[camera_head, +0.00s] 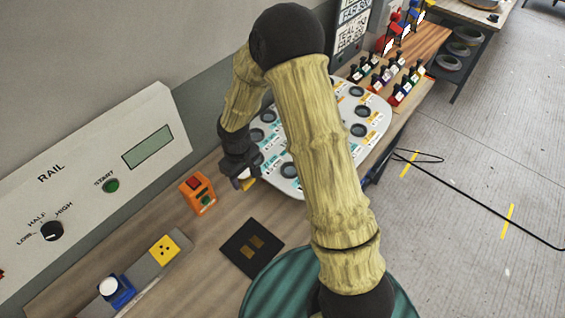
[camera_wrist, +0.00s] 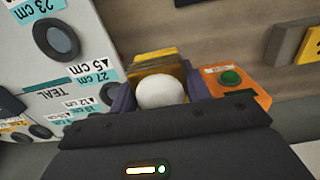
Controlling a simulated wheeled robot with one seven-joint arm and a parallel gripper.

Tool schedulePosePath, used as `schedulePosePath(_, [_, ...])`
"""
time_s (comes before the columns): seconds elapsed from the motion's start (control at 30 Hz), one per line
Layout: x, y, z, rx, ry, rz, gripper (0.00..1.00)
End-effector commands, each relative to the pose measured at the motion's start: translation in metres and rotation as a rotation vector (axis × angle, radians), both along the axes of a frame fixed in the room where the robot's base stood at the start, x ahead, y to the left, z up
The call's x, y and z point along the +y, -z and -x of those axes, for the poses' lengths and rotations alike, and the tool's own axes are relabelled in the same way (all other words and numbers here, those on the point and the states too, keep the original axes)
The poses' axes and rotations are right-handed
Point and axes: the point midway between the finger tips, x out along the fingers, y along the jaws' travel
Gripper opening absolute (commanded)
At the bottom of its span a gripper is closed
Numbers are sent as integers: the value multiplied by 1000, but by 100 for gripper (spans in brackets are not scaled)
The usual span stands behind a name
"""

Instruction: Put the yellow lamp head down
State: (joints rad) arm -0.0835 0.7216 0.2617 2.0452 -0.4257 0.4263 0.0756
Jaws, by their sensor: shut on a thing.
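The yellow lamp head (camera_wrist: 157,63) has a white dome and sits between the two dark fingers of my gripper (camera_wrist: 160,84) in the wrist view. My gripper is shut on it. In the head view my gripper (camera_head: 243,180) hangs by the near-left edge of the white holed board, with only a bit of yellow (camera_head: 248,183) showing. The rest of the lamp head is hidden there by my gripper. I cannot tell whether the lamp head touches anything below.
An orange box (camera_head: 195,194) with a green button stands close by my gripper. The white board (camera_head: 284,187) has several round holes and labels. A black plate (camera_head: 238,252), a yellow socket block (camera_head: 163,249) and a blue white-domed piece (camera_head: 121,299) are nearer. Bare wood (camera_head: 205,245) lies between them.

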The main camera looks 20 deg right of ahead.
Motion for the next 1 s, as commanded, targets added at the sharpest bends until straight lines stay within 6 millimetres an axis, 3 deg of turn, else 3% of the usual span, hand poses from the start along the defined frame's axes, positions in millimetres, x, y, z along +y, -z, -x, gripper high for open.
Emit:
schedulePosePath(0.17, [0, 3, 0, 1, -1, 1, 11])
schedulePosePath(0.57, [-2, 55, 0, 1, 3, 1, 11])
schedulePosePath(1.0, [-2, 64, 0, 2, 5, 1, 11])
